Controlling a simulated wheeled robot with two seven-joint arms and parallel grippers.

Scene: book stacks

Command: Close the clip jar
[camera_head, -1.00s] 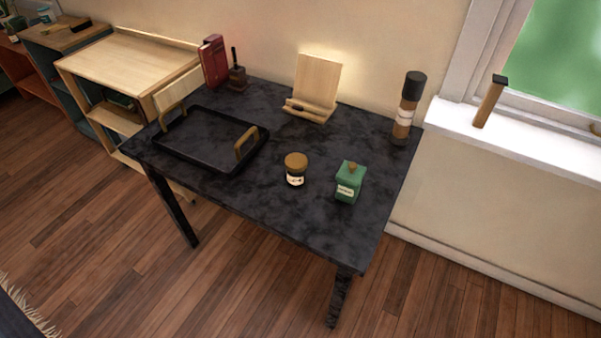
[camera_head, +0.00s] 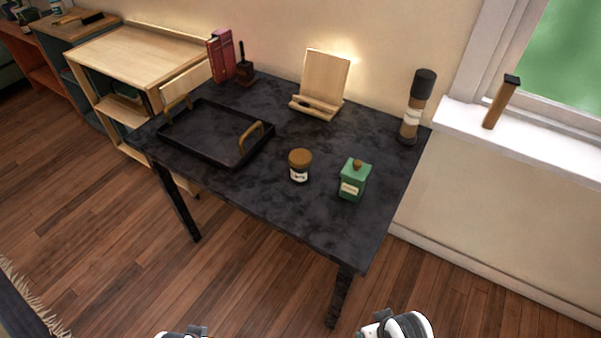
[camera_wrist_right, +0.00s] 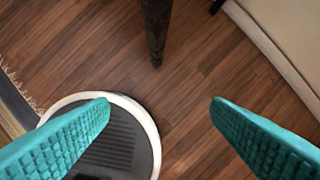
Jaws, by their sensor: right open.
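A small dark jar (camera_head: 299,173) with a round brown lid and a white label stands upright on the dark table (camera_head: 250,190). A green square canister (camera_head: 353,182) with a brown knob and a label stands to its right. I cannot tell for sure which is the clip jar, and no raised lid or clip shows on either. My right gripper (camera_wrist_right: 160,103) has its teal fingers wide apart and empty, above the floor in the right wrist view. Neither container shows there. In the head view, only white parts of my arms show at the bottom edge; my left gripper's fingers are not visible.
A black tray (camera_head: 190,153) with wooden handles lies on the table's left. The table's front right is clear. A table leg (camera_wrist_right: 154,30) shows in the wrist view.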

